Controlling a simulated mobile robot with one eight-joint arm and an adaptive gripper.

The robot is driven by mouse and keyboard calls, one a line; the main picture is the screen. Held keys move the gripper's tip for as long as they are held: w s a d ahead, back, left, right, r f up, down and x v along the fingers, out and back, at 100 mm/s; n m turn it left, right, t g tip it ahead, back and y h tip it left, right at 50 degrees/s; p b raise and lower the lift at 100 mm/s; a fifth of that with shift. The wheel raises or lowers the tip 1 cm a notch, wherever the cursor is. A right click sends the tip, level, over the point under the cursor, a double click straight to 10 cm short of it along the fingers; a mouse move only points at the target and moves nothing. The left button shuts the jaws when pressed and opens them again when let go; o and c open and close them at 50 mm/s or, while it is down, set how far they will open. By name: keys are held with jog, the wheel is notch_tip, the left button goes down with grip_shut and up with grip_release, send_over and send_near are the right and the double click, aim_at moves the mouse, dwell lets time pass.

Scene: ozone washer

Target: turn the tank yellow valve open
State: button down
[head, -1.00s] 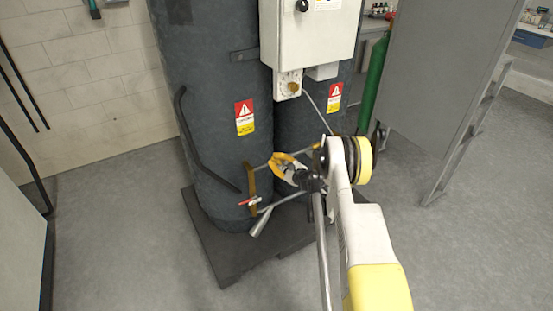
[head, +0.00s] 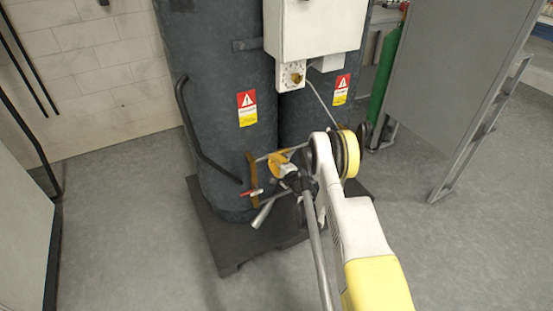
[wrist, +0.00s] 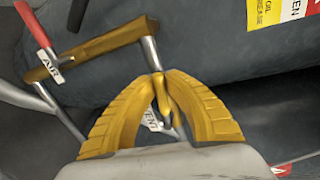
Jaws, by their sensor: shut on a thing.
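The dark blue-grey tank (head: 215,120) stands upright in the head view, with small pipes and valves low on its right side. My yellow-fingered gripper (head: 274,160) is at these pipes. In the wrist view my gripper (wrist: 157,80) is shut on the narrow yellow valve handle (wrist: 162,98), which sits between the fingertips at the end of a metal pipe. A white tag marked VENT (wrist: 152,121) hangs behind the fingers, partly hidden. In the head view my gripper hides the yellow handle.
A red valve handle (wrist: 33,24) with an AIR tag and a brass-coloured bar (wrist: 92,50) are close to my fingers. A dark pallet (head: 225,245) lies under the tanks. A grey box (head: 316,28) hangs above; a grey panel (head: 450,80) stands right. Floor at left is clear.

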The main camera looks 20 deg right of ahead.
dwell(0.3)
jog(key=c, duration=1.4)
grip_release()
notch_tip(320, 180, up, 10)
